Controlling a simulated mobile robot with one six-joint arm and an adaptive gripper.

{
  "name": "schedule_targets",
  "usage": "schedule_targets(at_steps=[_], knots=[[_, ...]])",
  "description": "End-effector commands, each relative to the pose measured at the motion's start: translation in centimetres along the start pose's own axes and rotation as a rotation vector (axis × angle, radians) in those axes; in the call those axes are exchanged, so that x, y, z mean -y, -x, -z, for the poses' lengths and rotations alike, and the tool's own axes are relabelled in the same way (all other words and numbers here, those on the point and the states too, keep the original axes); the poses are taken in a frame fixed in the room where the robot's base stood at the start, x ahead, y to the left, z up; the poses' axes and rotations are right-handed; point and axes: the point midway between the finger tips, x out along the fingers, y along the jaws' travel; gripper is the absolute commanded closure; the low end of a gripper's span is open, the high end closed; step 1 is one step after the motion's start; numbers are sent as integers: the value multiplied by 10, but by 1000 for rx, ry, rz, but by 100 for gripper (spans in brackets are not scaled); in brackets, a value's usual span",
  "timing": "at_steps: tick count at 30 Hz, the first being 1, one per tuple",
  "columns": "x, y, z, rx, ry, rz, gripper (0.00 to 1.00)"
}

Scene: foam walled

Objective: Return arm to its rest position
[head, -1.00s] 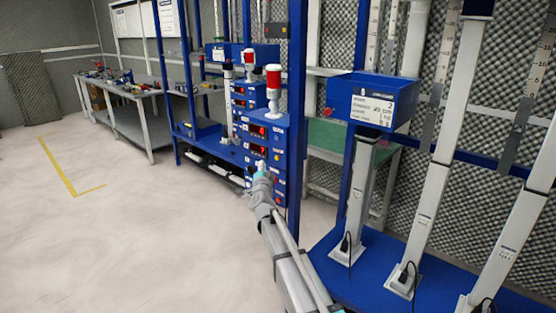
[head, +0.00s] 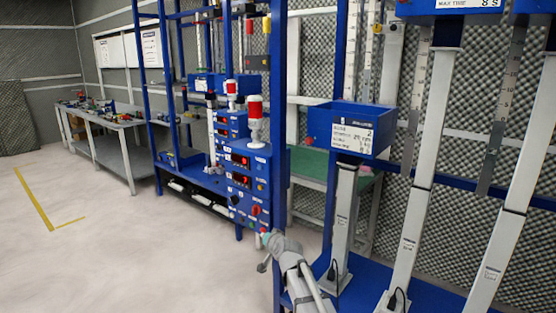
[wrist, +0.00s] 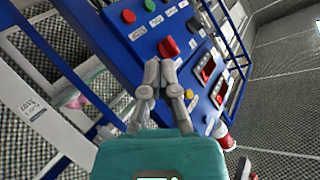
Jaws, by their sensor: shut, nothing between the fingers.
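My gripper (head: 266,240) shows at the lower middle of the head view, at the end of my arm, just in front of the lower part of a blue control box (head: 262,190). In the wrist view my gripper (wrist: 158,75) is shut, its grey fingers together with nothing between them. Beyond the fingertips lies the sloping blue panel (wrist: 140,50) with a red knob (wrist: 168,47) and coloured buttons. I cannot tell how large the gap to the panel is; no contact is clear.
Blue frame posts and a blue base with white columns (head: 420,180) stand close on the right. A blue bin (head: 350,125) sits on a column. A grey workbench (head: 105,130) stands at the back left. The floor (head: 120,240) on the left is clear.

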Motion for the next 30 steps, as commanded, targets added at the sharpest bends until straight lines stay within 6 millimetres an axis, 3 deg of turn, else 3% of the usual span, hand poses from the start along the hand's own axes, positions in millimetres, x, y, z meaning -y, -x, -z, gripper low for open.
schedule_targets(at_steps=[1,11,18,24,30], knots=[[-14,15,-10,52,24,-28,100],[-94,100,-74,422,152,-228,100],[-148,180,-114,693,194,-391,100],[-174,232,-134,853,199,-491,100],[-190,271,-146,963,190,-561,100]])
